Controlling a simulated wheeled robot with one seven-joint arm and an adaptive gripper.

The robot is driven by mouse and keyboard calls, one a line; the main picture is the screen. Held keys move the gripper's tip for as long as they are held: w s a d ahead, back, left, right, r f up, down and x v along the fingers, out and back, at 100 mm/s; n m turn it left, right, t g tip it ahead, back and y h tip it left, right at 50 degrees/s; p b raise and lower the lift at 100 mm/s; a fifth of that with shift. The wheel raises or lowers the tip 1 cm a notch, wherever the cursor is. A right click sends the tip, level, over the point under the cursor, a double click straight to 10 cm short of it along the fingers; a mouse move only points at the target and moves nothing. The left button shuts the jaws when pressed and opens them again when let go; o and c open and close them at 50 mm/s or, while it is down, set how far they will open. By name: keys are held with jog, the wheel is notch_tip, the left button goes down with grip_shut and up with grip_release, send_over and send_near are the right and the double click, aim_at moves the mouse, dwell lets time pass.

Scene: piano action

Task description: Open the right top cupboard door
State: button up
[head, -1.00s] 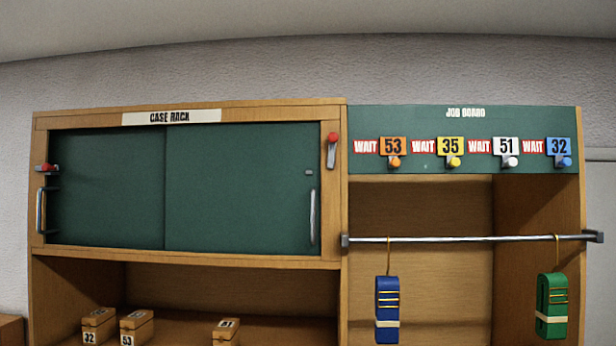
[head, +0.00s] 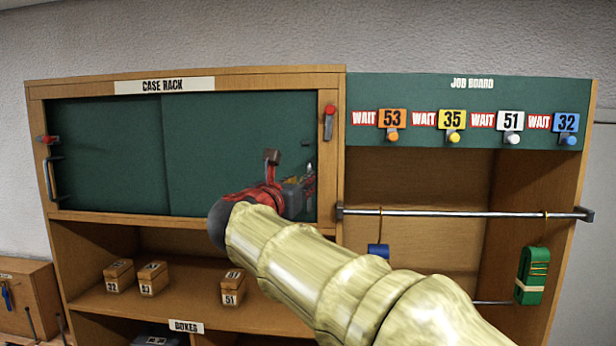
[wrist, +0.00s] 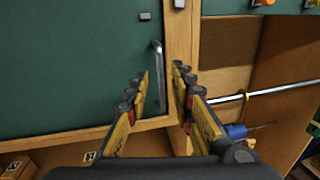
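The right top cupboard door (head: 235,150) is a dark green panel beside the left green door (head: 105,150), and it is closed. Its upright metal handle (wrist: 161,75) shows in the wrist view between my open fingers, near the door's right edge. In the head view my gripper (head: 293,185) covers most of this handle. My gripper (wrist: 160,85) is empty, one finger over the door, the other over the wooden frame (wrist: 182,40). I cannot tell if it touches anything. A red-knobbed latch (head: 329,122) sits on the frame at upper right, knob up.
A small grey block (wrist: 145,16) sits on the door above the handle. Small boxes (head: 233,288) stand on the shelf below. Another red-knobbed latch (head: 48,139) is at far left.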

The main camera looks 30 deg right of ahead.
jog(key=p+x, duration=0.2)
jog(key=x, duration=0.6)
jog(key=shift+f, duration=0.1)
jog(key=shift+s, duration=0.1)
jog(key=shift+c, duration=1.4)
grip_shut()
